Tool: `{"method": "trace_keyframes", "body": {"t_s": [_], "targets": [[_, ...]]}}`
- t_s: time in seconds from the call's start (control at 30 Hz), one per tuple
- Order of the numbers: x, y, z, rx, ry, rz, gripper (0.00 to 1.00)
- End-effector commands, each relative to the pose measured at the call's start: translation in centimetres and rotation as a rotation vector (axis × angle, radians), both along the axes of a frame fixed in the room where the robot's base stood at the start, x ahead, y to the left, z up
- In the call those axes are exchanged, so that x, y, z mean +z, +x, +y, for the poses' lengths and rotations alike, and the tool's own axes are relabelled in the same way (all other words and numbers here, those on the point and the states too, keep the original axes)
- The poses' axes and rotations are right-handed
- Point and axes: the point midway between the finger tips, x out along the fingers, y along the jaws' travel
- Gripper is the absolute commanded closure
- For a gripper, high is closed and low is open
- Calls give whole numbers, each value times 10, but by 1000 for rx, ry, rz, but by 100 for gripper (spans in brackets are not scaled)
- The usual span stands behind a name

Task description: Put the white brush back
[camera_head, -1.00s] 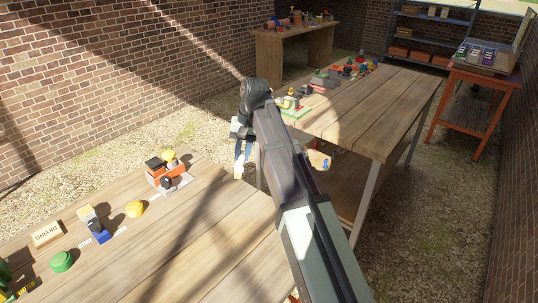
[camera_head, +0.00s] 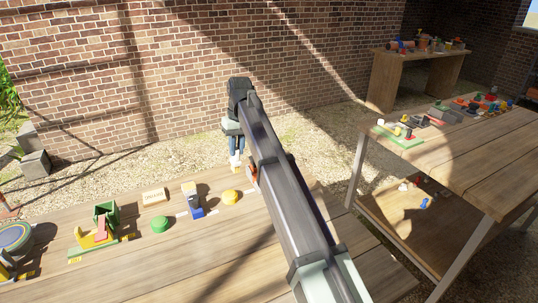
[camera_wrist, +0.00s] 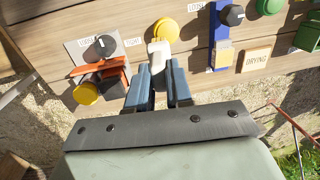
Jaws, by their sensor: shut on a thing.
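My gripper (camera_wrist: 161,86) is shut on a white piece (camera_wrist: 159,52), which looks like the white brush. Its pale end sticks out between the two blue fingers, and the rest is hidden by them. In the head view my gripper (camera_head: 236,158) hangs at the far edge of the near bench, with a small pale tip below it. In the wrist view the white piece appears close to a yellow dome (camera_wrist: 166,30). I cannot tell its height above the bench. A "DRYING" block (camera_wrist: 256,58) lies to the right; it also shows in the head view (camera_head: 153,195).
An orange-red stand with dark parts (camera_wrist: 110,75) is just left of my gripper. A blue strip with a beige block (camera_wrist: 222,57), a green dome (camera_head: 160,224) and a green box (camera_head: 106,213) line the bench. The bench's front (camera_head: 200,265) is clear. Another bench (camera_head: 475,150) stands right.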

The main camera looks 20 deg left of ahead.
Motion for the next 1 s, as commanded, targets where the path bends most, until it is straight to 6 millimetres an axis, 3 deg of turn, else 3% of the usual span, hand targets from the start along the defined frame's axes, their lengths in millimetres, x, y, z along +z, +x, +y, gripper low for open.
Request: {"method": "trace_keyframes", "body": {"t_s": [0.03,0.1,0.4,0.7,1.0], "targets": [[2,8,27,80,-4,-5,100],[3,12,49,194,-8,-13,100],[5,32,103,643,-11,-49,100],[7,53,123,1061,-1,-87,100],[8,64,126,1410,22,-126,100]]}}
